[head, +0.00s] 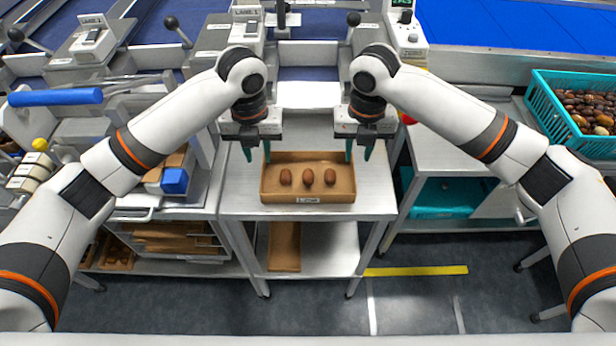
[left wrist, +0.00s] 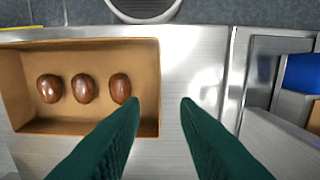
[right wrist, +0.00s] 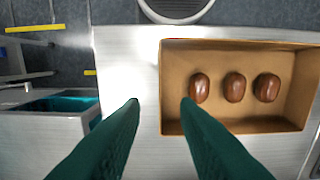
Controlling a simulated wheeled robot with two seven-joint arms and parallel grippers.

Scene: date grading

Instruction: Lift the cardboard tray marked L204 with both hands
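The cardboard tray (head: 308,158) sits on a metal table and holds three brown dates in a row. A small white label (head: 308,199) is on its near wall, its text too small to read surely. My left gripper (head: 257,153) is open at the tray's left wall. In the left wrist view its fingers (left wrist: 160,102) lie either side of that wall (left wrist: 159,85). My right gripper (head: 358,155) is open at the right wall. In the right wrist view its fingers (right wrist: 160,102) lie either side of that wall (right wrist: 162,85). Neither visibly pinches; fingertip height against the rim is unclear.
The metal table (head: 235,195) is bare around the tray. A flat cardboard piece (head: 284,246) lies on its lower shelf. A teal crate of dates (head: 575,115) stands at right. A cart with a blue block (head: 174,181) is at left. Conveyor machinery stands behind.

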